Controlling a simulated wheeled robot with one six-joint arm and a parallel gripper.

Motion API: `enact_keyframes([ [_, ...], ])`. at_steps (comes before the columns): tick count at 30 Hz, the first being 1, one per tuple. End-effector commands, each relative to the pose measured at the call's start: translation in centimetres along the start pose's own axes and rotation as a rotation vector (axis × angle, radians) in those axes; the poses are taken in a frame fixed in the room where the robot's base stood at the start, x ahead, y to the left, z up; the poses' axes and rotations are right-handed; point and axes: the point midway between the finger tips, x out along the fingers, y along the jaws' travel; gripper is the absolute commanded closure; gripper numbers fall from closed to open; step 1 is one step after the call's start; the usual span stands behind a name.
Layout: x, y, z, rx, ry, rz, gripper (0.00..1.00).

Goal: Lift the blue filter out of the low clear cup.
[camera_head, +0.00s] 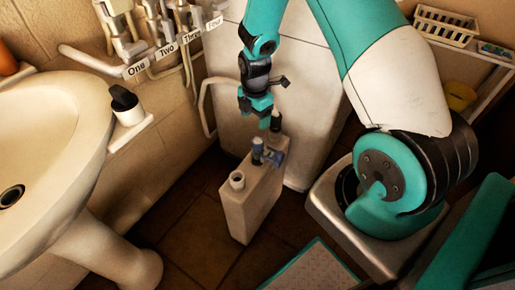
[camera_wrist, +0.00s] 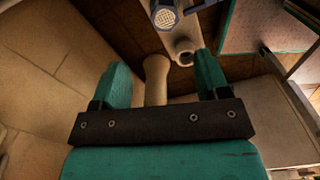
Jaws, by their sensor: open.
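The blue filter (camera_head: 257,150) stands upright at the middle of the top of a narrow pale box. In the wrist view, the filter (camera_wrist: 165,16) shows at the top edge as a round pale mesh in a blue rim, partly cut off. The low clear cup cannot be made out clearly around it. My gripper (camera_head: 256,107) hangs above the box, apart from the filter. In the wrist view, my gripper (camera_wrist: 164,82) has its two teal fingers spread wide with nothing between them.
The pale box (camera_head: 247,207) also bears a white open ring (camera_head: 237,181) at its near end and a black-topped piece (camera_head: 275,121) at its far end. The washbasin (camera_head: 75,120) stands left, with a black object (camera_head: 124,98) on a ledge.

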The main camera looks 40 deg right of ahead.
Motion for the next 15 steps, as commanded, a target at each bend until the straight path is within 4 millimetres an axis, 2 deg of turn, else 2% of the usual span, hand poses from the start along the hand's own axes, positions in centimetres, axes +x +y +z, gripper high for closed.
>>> enact_keyframes([
  [1, 1.4, -0.1, -0.2, -0.002, 0.001, -0.005, 0.31],
  [6, 4.7, 0.0, -0.3, -0.005, 0.001, -0.003, 0.31],
  [15, 7.2, -0.1, -0.2, -0.004, 0.001, -0.002, 0.31],
])
